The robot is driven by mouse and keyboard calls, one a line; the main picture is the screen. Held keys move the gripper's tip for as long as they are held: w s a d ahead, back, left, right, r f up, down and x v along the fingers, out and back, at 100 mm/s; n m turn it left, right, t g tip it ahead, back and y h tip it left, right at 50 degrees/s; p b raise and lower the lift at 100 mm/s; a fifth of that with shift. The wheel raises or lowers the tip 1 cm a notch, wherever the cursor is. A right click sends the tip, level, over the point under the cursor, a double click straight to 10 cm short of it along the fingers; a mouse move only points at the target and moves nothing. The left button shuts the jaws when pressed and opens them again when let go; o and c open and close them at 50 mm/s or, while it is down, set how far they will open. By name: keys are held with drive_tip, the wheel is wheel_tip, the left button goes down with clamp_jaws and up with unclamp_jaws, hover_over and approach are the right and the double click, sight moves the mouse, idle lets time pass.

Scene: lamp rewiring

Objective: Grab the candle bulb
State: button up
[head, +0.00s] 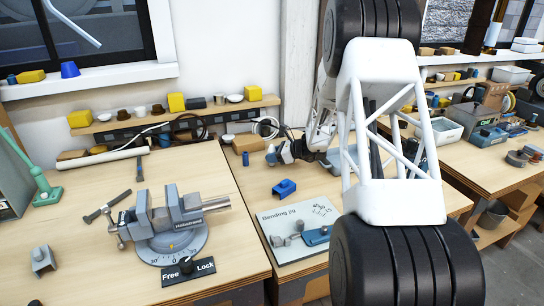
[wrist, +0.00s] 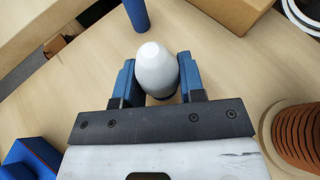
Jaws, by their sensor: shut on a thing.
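The candle bulb (wrist: 157,68) is white, smooth and rounded, with a narrower tip. In the wrist view it sits between the two blue fingers of my gripper (wrist: 157,82), which is shut on it. Its lower end is hidden between the fingers. In the head view my gripper (head: 277,155) is over the far part of the middle bench; the bulb is too small there to make out clearly. I cannot tell whether the bulb touches the bench top.
A blue cylinder (wrist: 136,14) and a brown box (wrist: 236,10) lie just beyond the bulb. A ribbed brown spool (wrist: 296,136) is at right. In the head view a blue bracket (head: 284,188), bending jig (head: 290,245) and vise (head: 175,215) stand nearer.

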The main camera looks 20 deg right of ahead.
drive_tip(key=shift+r, duration=0.15)
wheel_tip(320, 180, up, 10)
drive_tip(key=shift+f, duration=0.15)
idle(0.4)
idle(0.6)
